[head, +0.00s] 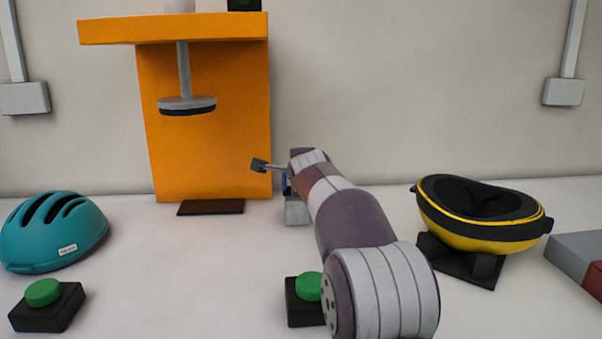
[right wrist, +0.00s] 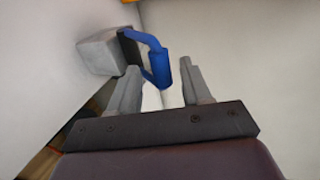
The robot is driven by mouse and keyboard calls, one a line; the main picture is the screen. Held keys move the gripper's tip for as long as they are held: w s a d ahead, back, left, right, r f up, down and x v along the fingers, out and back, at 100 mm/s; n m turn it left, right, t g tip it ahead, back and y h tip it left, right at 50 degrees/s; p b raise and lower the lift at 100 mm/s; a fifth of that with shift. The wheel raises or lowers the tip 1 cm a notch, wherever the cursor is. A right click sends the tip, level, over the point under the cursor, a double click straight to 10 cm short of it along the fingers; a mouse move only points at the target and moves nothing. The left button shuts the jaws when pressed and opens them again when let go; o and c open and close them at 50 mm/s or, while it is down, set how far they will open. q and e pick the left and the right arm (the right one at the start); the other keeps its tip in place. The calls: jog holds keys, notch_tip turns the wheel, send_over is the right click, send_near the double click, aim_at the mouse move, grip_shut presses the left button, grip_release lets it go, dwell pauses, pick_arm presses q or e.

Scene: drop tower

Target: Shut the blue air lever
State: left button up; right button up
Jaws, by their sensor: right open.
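The blue air lever (right wrist: 160,68) is a bent bar on the dark face of a grey block (right wrist: 101,53) in the right wrist view. Its thick grip lies between or just beyond the fingertips of my right gripper (right wrist: 161,76), which is open, with a finger on each side. I cannot tell whether a finger touches it. In the head view a sliver of the blue lever (head: 285,184) shows beside my right arm, above the grey block (head: 296,210). My arm hides most of the lever and the gripper there. My left gripper is out of view.
An orange tower (head: 210,140) with a hanging grey disc (head: 187,104) stands left of the lever. A teal helmet (head: 55,232) and a green button (head: 43,292) are at left. Another green button (head: 309,286) sits beside my arm. A yellow-black helmet (head: 480,235) rests upturned at right.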

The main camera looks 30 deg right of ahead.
jog(key=v, duration=1.2)
jog(key=shift+s, duration=0.2)
jog(key=shift+a+r, duration=0.1)
jog(key=shift+r, duration=0.1)
